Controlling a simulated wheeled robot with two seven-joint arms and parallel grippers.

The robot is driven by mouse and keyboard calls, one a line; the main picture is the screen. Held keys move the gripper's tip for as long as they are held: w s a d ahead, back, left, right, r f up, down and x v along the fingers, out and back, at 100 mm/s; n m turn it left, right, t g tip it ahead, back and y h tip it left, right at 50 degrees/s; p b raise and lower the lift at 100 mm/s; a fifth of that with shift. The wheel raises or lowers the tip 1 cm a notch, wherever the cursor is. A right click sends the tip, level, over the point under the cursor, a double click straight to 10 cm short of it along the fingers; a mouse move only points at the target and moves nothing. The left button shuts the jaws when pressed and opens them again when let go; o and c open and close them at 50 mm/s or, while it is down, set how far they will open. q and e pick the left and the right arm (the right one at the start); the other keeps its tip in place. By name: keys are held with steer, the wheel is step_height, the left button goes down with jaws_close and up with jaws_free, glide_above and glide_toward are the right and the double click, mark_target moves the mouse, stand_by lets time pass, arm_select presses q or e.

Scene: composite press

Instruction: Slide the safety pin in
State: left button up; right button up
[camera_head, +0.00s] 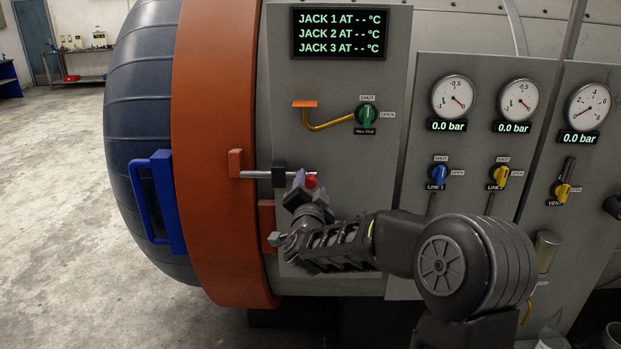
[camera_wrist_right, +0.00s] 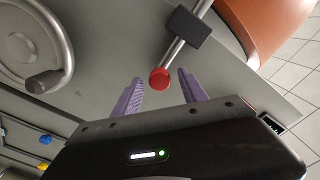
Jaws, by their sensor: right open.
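The safety pin (camera_head: 262,174) is a grey metal rod with a red knob (camera_head: 311,181). It runs horizontally through a dark block (camera_head: 279,170), and its left end reaches the orange bracket (camera_head: 235,163) on the orange ring; I cannot tell how deep it sits there. In the right wrist view the red knob (camera_wrist_right: 159,78) lies between the purple fingertips of my right gripper (camera_wrist_right: 160,74), with a gap visible on each side. My right gripper (camera_head: 303,182) is open at the knob and partly hides it in the head view. My left gripper is not in view.
A blue door handle (camera_head: 163,202) stands out at the left. Gauges and valves fill the panel (camera_head: 470,130) at the right. A handwheel (camera_wrist_right: 35,45) shows in the wrist view.

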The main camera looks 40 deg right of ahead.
steer(key=shift+x, duration=0.9)
steer(key=shift+c, duration=0.4)
jaws_close()
stand_by(0.4)
